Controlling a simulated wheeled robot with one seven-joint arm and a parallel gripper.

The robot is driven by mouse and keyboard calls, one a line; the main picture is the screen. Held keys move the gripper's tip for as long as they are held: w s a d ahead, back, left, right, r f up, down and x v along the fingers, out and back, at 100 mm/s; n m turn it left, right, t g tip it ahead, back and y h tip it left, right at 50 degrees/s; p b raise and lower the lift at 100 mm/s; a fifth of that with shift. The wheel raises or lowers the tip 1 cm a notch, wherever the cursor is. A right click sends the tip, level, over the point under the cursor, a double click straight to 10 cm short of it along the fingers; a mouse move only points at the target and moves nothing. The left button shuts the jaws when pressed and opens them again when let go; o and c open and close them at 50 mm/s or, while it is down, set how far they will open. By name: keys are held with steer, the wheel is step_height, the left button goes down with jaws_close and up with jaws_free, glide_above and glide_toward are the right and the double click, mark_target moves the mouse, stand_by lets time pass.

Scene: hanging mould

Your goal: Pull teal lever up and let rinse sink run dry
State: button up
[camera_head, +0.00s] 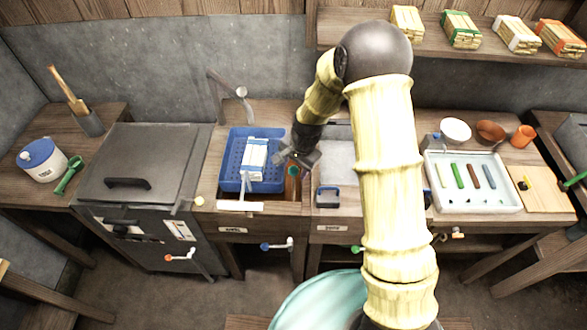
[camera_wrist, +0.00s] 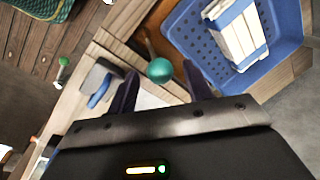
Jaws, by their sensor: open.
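The teal lever shows as a round teal knob (camera_wrist: 160,71) on a thin stem in the wrist view. It also shows as a small teal spot (camera_head: 292,171) in the head view, just below my gripper. My gripper (camera_head: 298,160) is open, and in the wrist view its two fingers (camera_wrist: 161,84) stand on either side of the knob. I cannot tell whether they touch it. The rinse sink appears to be the brown wooden basin (camera_head: 292,190) beside and under the blue basket. The basket hides most of it, and I cannot tell its water level.
A blue perforated basket (camera_head: 230,178) holding a white block (camera_head: 255,160) is close on the left. A blue-handled grey block (camera_head: 328,197) sits to the right. A white tray (camera_head: 440,205) of coloured sticks lies further right. A lidded grey vat (camera_head: 140,165) stands left.

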steer(key=shift+w+a+f, duration=0.1)
steer(key=shift+a+f, duration=0.05)
steer(key=shift+f, duration=0.5)
steer(key=shift+w+a+f, duration=0.1)
steer(key=shift+f, duration=0.55)
jaws_close()
steer(key=shift+r+p, duration=1.3)
steer(key=shift+r, duration=0.95)
steer(key=shift+w, duration=0.15)
jaws_free()
steer(key=shift+r, duration=0.1)
